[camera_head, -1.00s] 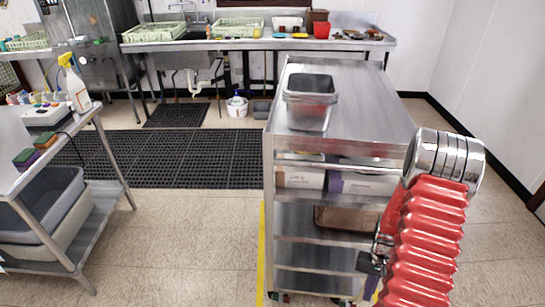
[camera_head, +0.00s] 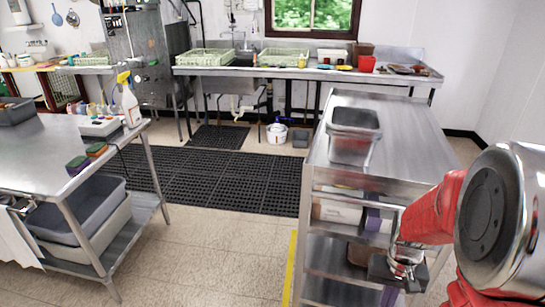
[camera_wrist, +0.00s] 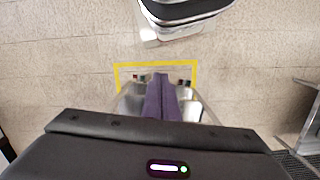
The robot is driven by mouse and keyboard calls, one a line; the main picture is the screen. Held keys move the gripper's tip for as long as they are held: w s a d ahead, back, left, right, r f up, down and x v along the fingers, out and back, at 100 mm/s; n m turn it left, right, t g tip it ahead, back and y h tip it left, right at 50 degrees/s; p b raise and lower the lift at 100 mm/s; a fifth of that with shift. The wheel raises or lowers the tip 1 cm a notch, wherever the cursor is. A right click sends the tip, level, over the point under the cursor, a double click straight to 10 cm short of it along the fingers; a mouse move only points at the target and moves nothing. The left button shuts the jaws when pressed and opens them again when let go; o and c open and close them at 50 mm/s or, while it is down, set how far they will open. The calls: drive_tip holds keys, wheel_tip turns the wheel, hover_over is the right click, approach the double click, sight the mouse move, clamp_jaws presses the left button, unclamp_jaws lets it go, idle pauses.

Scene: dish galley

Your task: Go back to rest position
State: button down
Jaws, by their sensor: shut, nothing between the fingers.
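My gripper (camera_wrist: 161,80) shows in the wrist view with its purple fingers together, pointing down with nothing between them. In the head view, its dark body (camera_head: 396,270) hangs at the lower right, in front of the cart's lower shelves. My red and chrome arm fills the right edge of that view and hides the cart's right side. The fingertips are partly cut off or hidden there.
A steel cart (camera_head: 410,135) stands close by, bearing a grey bin (camera_head: 352,145). A side table (camera_head: 35,145) with a spray bottle (camera_head: 130,100) is at left. A black mat (camera_head: 235,180) and open floor lie between. A yellow floor line (camera_wrist: 155,64) shows below.

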drive_tip(key=s+a+r+n+t, duration=0.2)
drive_tip(key=s+a+r+t, duration=0.1)
drive_tip(key=a+r, duration=0.5)
drive_tip(key=s+a+r+n+t, duration=0.2)
drive_tip(key=a+r, duration=0.5)
drive_tip(key=r, duration=0.6)
drive_tip(key=shift+s+a+r+n+t, duration=0.35)
drive_tip(key=shift+s+t, duration=0.1)
drive_tip(key=shift+t, duration=0.55)
